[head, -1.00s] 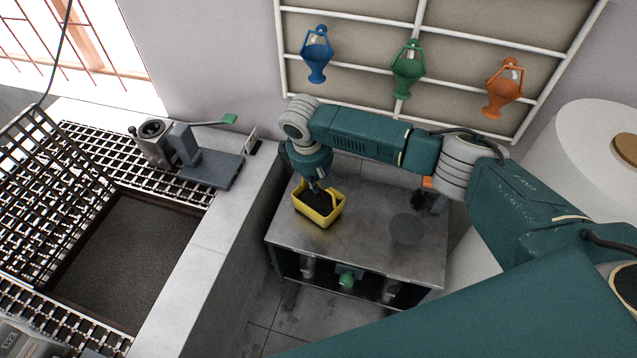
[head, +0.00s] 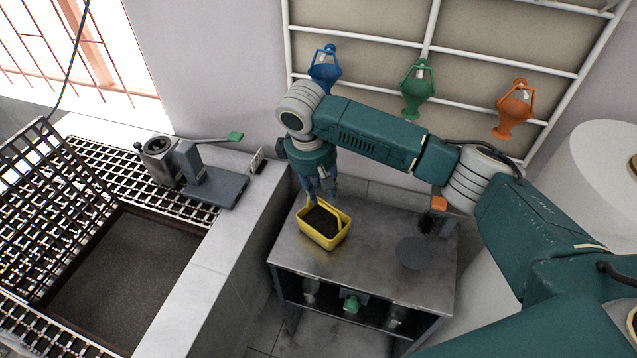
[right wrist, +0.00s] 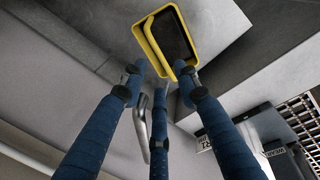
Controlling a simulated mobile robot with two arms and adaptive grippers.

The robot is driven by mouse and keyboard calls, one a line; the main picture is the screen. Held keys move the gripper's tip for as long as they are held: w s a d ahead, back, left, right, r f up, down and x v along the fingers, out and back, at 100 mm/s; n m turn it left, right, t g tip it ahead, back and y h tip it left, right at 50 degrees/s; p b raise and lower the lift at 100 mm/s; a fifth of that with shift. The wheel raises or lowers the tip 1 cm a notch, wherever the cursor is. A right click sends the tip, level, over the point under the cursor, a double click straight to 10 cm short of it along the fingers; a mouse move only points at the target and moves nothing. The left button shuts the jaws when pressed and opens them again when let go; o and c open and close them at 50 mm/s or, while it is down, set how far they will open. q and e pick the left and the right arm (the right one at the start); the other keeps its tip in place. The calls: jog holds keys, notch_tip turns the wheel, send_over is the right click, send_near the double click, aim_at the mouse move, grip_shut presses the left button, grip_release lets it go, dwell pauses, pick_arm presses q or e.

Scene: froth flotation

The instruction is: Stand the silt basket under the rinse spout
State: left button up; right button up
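The silt basket (head: 342,235) is yellow, filled with dark silt, and sits upright on the left part of a metal bench (head: 365,278). It also shows in the right wrist view (right wrist: 203,49), beyond the fingertips, with its yellow handle toward the left. My right gripper (head: 319,196) points down just above the basket's back edge. My left gripper is not in view.
A grating-edged pit (head: 120,285) and a grey device (head: 215,188) are left, beyond a low wall. Blue, green and orange holders (head: 417,90) hang on the rack behind.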

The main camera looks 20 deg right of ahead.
jog(key=shift+s+a+r+b, duration=0.15)
jog(key=shift+a+r+b, duration=0.05)
jog(key=shift+r, duration=0.9)
jog(key=shift+s+a+r+b, duration=0.1)
jog(key=shift+a+r+b, duration=0.1)
jog(key=shift+r, duration=0.85)
